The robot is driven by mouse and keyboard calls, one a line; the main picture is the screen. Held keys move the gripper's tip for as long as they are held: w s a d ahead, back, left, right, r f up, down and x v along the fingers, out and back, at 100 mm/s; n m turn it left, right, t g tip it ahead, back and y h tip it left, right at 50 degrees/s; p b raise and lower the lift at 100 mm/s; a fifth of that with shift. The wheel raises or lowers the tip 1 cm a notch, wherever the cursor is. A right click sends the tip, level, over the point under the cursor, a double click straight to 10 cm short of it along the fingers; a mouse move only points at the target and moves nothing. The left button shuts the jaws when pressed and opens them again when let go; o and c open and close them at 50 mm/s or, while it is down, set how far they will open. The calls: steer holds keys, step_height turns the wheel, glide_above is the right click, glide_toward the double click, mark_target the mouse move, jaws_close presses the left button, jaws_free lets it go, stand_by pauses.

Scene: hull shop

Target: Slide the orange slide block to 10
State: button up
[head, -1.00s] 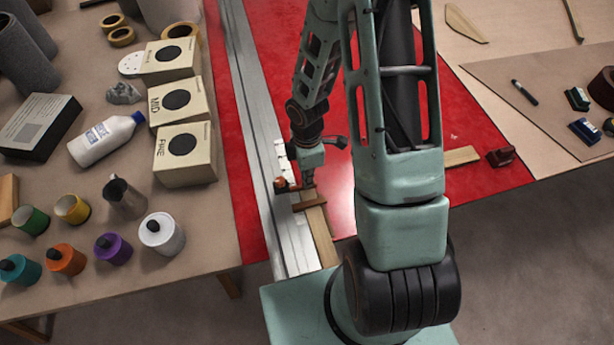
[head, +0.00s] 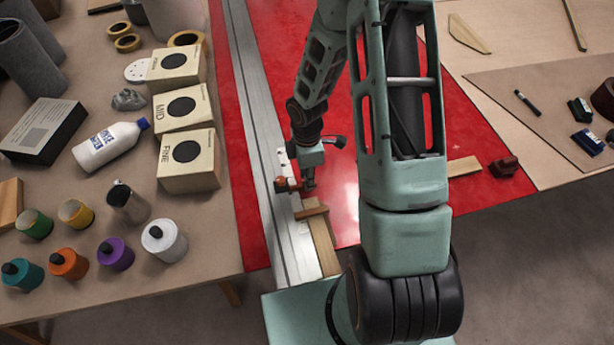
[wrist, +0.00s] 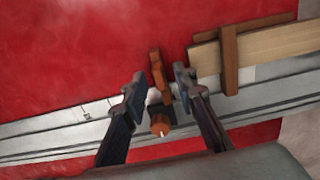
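The orange slide block (wrist: 158,75) sits on the pale metal rail (wrist: 70,135), with a round orange knob (wrist: 160,124) at its near end. In the head view the block (head: 283,185) shows small, beside my gripper (head: 308,186). In the wrist view my gripper (wrist: 161,76) is open. Its two dark fingers stand on either side of the block, with a visible gap on each side. Small dark marks show on the rail left of the block, but I cannot read any number, and the place of 10 cannot be made out.
A wooden board (wrist: 265,45) with a brown crosspiece (wrist: 230,60) lies right of the block in the wrist view, beside the rail. A red sheet (head: 235,150) covers the table around the rail.

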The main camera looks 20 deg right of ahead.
step_height(320, 180, up, 12)
stand_by(0.8)
steer(key=shift+w, duration=0.1)
stand_by(0.3)
